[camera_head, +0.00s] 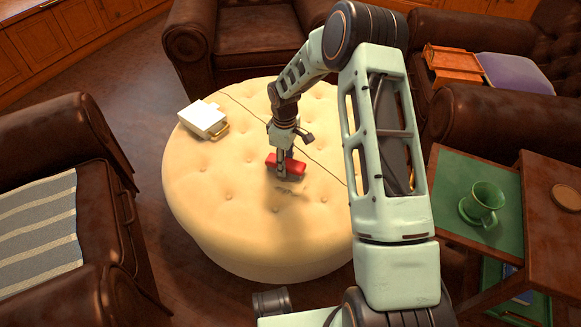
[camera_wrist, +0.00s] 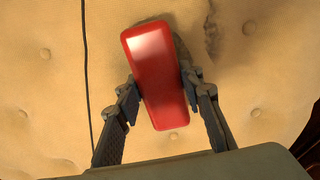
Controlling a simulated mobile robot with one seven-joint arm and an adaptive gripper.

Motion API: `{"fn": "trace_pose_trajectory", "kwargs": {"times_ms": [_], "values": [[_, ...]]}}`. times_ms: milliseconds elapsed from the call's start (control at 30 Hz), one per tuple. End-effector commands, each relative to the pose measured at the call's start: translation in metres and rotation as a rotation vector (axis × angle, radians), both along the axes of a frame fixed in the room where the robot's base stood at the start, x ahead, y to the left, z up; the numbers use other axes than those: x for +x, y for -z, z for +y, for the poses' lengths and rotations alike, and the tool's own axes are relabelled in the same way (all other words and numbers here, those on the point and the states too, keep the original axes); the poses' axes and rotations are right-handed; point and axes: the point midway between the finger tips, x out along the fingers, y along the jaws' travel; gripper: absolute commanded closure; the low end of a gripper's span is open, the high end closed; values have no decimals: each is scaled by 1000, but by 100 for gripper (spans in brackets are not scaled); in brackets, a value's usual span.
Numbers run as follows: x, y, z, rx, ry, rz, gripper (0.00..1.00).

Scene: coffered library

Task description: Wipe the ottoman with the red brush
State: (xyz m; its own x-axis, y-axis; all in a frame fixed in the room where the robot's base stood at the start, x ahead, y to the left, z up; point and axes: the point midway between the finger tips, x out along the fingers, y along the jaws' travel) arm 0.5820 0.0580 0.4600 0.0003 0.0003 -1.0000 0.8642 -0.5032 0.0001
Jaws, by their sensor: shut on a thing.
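The round cream tufted ottoman (camera_head: 215,215) stands in the middle of the head view, and its top fills the wrist view (camera_wrist: 45,90). The red brush (camera_head: 293,165) is at the ottoman's top, right of its centre. In the wrist view the brush (camera_wrist: 155,75) shows its red back, slightly tilted, with some dark edge beside it. My gripper (camera_wrist: 163,92) is shut on the brush, one finger on each side. Dark smudges (camera_wrist: 211,30) mark the fabric beyond the brush; a mark also shows in the head view (camera_head: 290,190). The brush's underside is hidden.
A white box-like item (camera_head: 203,118) with a yellowish handle sits on the ottoman's upper left. A dark thin line crosses the top. Brown leather armchairs surround it. A side table (camera_head: 462,160) with a green cup (camera_head: 482,203) stands at right.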

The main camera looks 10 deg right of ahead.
Motion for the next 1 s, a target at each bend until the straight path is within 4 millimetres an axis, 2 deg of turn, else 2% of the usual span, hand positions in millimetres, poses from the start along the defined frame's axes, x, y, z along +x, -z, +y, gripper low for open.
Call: {"fn": "trace_pose_trajectory", "kwargs": {"times_ms": [233,633,1000], "values": [[8,-1,6,-1,-1,1,84],[-4,2,22,-1,0,2,84],[-29,0,5,-2,1,5,84]]}}
